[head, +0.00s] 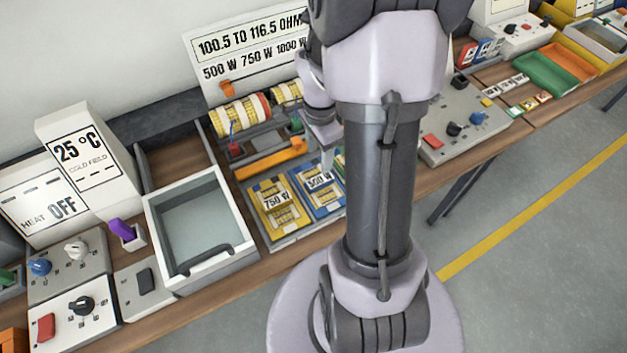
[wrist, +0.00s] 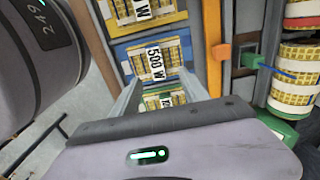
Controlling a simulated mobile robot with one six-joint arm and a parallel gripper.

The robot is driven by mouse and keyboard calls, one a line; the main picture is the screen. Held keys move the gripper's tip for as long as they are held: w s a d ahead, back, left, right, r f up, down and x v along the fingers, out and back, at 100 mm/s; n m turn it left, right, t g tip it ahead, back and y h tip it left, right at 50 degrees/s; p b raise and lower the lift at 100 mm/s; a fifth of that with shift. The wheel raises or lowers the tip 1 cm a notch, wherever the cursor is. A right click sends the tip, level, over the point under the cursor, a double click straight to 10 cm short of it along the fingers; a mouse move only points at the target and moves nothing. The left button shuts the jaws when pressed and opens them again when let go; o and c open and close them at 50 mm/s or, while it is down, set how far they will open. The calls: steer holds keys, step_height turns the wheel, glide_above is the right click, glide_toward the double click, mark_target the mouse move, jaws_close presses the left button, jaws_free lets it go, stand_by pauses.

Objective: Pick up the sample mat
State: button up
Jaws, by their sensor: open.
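Flat mesh mats on coloured cards lie in a row in a tray: a yellow card marked 750 W (head: 274,207), a blue card marked 500 W (head: 318,187) and a green one, mostly hidden behind my arm in the head view. I cannot tell which is the sample mat. In the wrist view the blue card (wrist: 172,52) lies just beyond my fingertips, and the green card (wrist: 163,98) shows between my fingers. My gripper (wrist: 160,90) is open and empty, over the green card; contact cannot be judged. It is partly hidden by my arm in the head view.
An orange bar (head: 270,160) lies behind the cards, with yellow mesh rolls (head: 240,115) on a rack behind it. A white open basin (head: 200,225) stands to the left. A control panel (head: 460,125) and a green tray (head: 545,76) stand to the right.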

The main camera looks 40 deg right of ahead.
mark_target(320, 180)
steer(key=f+b, duration=0.1)
steer(key=f, duration=0.2)
steer(key=f+b, duration=0.1)
steer(key=f, duration=0.2)
steer(key=f+b, duration=0.1)
steer(key=f, duration=0.2)
steer(key=shift+s+a+f, duration=0.15)
steer(key=shift+s+f, duration=0.2)
steer(key=shift+s, duration=0.05)
steer(key=shift+r, duration=0.1)
jaws_close()
